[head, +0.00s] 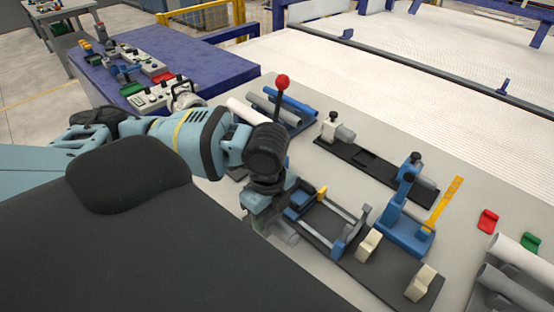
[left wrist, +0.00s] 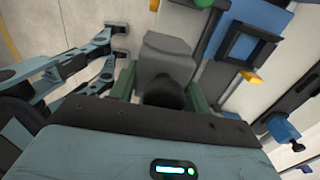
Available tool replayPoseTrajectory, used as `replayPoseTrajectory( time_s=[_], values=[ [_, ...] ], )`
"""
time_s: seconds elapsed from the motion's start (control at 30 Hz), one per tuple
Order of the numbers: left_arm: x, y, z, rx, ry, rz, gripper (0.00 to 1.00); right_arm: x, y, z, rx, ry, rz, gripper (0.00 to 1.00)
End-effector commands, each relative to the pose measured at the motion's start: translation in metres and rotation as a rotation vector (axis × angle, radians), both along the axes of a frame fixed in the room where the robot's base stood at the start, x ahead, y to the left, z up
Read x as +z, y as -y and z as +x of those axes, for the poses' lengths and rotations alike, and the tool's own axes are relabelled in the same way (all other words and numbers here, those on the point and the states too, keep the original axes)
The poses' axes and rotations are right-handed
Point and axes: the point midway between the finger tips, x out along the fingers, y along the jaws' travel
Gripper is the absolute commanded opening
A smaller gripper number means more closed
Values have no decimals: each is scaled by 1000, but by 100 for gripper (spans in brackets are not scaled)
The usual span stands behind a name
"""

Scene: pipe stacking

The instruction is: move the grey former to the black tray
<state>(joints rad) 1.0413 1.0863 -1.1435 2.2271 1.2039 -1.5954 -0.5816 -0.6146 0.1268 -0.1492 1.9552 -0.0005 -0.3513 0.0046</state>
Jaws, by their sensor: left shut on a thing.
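My left gripper (head: 268,215) points down over the near left part of the bench. It is shut on a grey former, which shows as a grey block (left wrist: 168,55) between its two green fingers in the left wrist view. In the head view a small grey piece (head: 286,234) shows under the gripper; most of it is hidden. A long black tray (head: 365,163) lies farther back, with a grey and white former (head: 343,132) at its far left end. A second black tray (head: 385,279) lies nearer and carries beige formers.
A blue clamp stand (head: 405,228) and a blue-ended frame (head: 335,222) stand beside the gripper. Grey and blue pipes (head: 290,107) lie behind it. More grey pipes (head: 515,285) lie at the right, near a red block (head: 487,221). Bare bench shows between the two trays.

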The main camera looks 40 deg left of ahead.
Motion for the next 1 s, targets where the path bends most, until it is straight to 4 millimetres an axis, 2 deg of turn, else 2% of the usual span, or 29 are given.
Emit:
replayPoseTrajectory(
  time_s=[0.27, 0.47, 1.0],
  values=[
    [1, 1, -4, 6, 2, 0, 8, 1, 1, 1, 1, 2, -2, 36],
    [5, 6, 3, 146, 4, -3, 8, 3, 0, 2, 0, 7, 0, 36],
    [33, 43, 35, 1087, 0, -8, 8, 4, -1, 2, -4, 7, 4, 36]
  ],
)
